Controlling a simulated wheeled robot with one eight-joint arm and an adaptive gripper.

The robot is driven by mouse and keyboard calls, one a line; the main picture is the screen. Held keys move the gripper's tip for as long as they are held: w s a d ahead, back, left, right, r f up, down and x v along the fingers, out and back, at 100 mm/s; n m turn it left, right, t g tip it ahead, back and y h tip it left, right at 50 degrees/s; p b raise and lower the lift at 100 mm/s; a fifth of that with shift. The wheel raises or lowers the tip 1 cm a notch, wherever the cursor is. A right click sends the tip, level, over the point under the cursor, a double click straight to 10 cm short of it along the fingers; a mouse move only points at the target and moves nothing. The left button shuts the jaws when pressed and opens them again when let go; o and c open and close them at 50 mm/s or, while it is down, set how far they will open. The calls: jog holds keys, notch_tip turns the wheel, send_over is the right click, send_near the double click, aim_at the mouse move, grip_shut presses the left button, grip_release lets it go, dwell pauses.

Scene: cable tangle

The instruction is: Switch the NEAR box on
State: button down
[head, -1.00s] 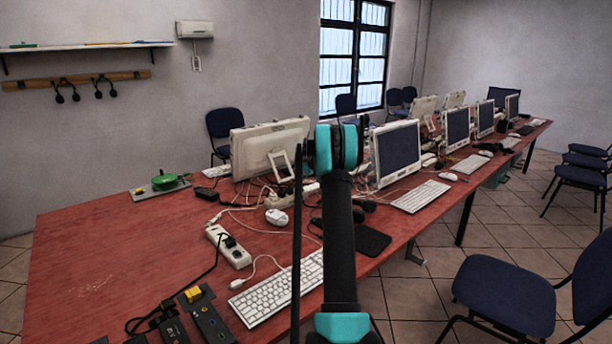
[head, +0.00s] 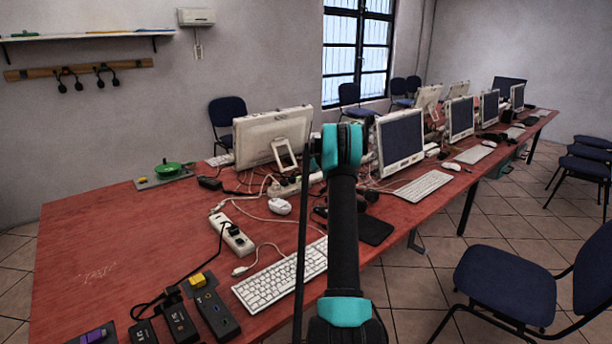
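Several dark boxes lie at the table's near left edge. One long black box (head: 217,314) has small coloured marks on its top, and a yellow block (head: 198,280) sits just behind it. Two more black boxes, one with pale lettering (head: 180,322) and one left of it (head: 143,333), lie beside it with a black cable running from them. I cannot read which is the NEAR box or make out its switch state. My arm rises through the middle of the head view, right of these boxes; my gripper is not visible.
A white power strip (head: 232,235) with a dark plug, a white keyboard (head: 282,276) and tangled cables lie on the red table (head: 95,235). A purple block (head: 95,336) is at the near left, a green disc (head: 168,169) farther back. Monitors line the right; a chair (head: 505,285) stands there.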

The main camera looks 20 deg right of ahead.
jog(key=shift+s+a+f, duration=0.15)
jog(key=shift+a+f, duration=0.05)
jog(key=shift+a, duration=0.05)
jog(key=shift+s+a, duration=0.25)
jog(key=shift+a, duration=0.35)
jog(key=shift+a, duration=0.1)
